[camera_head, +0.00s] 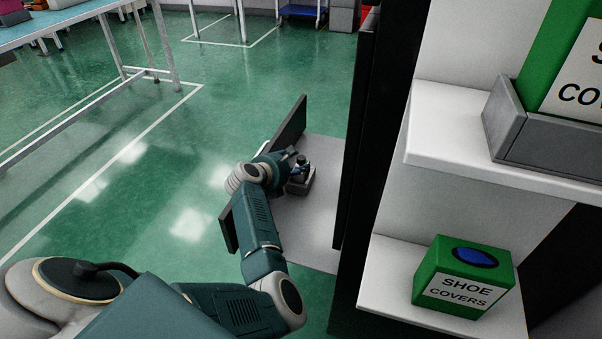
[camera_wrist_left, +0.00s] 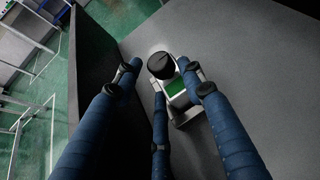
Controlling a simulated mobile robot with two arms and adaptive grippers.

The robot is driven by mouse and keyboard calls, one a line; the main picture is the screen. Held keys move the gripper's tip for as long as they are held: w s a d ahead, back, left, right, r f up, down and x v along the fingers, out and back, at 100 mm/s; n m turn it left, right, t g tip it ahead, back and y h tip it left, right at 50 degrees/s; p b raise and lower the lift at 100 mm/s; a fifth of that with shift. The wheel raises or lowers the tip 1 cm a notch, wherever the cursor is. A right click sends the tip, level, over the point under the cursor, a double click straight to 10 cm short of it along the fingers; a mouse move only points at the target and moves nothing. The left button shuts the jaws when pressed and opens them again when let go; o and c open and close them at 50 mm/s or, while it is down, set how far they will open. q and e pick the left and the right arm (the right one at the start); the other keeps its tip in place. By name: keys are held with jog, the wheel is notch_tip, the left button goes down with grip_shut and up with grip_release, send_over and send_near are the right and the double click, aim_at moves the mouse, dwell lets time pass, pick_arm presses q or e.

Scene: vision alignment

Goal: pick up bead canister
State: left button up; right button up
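In the left wrist view, the bead canister shows as a round black lid (camera_wrist_left: 161,65), with a green patch and a pale grey holder (camera_wrist_left: 190,107) beside and below it. It stands on a grey surface. The fingers of my left gripper (camera_wrist_left: 166,80) are spread, with the canister near their tips; whether they touch it I cannot tell. In the head view, my left gripper (camera_head: 286,170) reaches low over the shelf to a small grey holder (camera_head: 301,185) with a dark top, partly hidden by my arm. My right gripper is not in view.
A dark upright panel (camera_head: 289,124) borders the low grey surface (camera_head: 312,225) on the left. A dark cabinet side (camera_head: 363,150) stands close on the right. White shelves hold a green shoe covers box (camera_head: 462,277). Open green floor (camera_head: 150,190) lies left.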

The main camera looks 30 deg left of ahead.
pick_arm(q)
jog(key=shift+s, duration=0.1)
grip_shut()
jog(key=shift+d, duration=0.1)
